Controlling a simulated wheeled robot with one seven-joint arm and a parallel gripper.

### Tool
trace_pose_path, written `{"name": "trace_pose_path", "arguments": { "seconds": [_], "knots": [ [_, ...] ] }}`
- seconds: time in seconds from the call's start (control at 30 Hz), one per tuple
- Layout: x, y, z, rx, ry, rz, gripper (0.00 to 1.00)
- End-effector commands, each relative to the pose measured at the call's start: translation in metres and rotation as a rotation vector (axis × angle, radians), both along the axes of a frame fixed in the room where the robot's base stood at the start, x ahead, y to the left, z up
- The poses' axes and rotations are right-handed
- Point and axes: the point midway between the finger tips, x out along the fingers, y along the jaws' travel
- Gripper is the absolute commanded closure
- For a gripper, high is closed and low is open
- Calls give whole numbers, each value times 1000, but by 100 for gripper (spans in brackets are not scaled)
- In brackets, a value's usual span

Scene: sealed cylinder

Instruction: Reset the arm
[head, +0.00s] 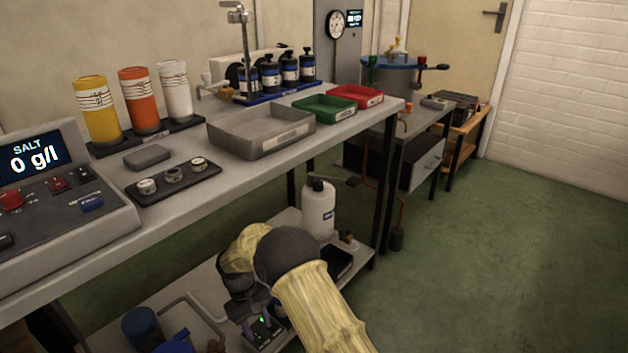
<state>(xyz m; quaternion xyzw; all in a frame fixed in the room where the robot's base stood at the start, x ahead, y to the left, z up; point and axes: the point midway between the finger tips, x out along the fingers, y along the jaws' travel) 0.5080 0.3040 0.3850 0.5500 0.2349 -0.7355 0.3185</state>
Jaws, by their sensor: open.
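My arm, in a yellow sleeve with a dark joint, reaches in from the bottom of the head view and bends down over the lower shelf. My gripper (264,332) is at its far end, low over the shelf, with a small green light on it. It is open. Its fingertips are small and partly dark against the shelf, and I see nothing clearly held between them. My forearm hides part of the shelf behind it.
The bench top (240,182) above bears a grey tray (262,140), green tray (323,107), red tray (356,96) and salt meter (50,190). A white bottle (318,212) and black box (336,262) stand on the lower shelf (115,322). The green floor (500,250) at right is clear.

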Motion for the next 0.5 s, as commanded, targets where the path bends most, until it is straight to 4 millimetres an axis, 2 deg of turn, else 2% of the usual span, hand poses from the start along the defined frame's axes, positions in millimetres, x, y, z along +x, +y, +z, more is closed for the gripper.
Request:
{"name": "trace_pose_path", "arguments": {
  "seconds": [0.27,0.37,0.5],
  "knots": [
    [8,-39,52,36,-48,-84,58],
    [9,-61,78,52,-75,-130,58],
    [4,-102,125,86,-129,-218,58]
  ]
}}
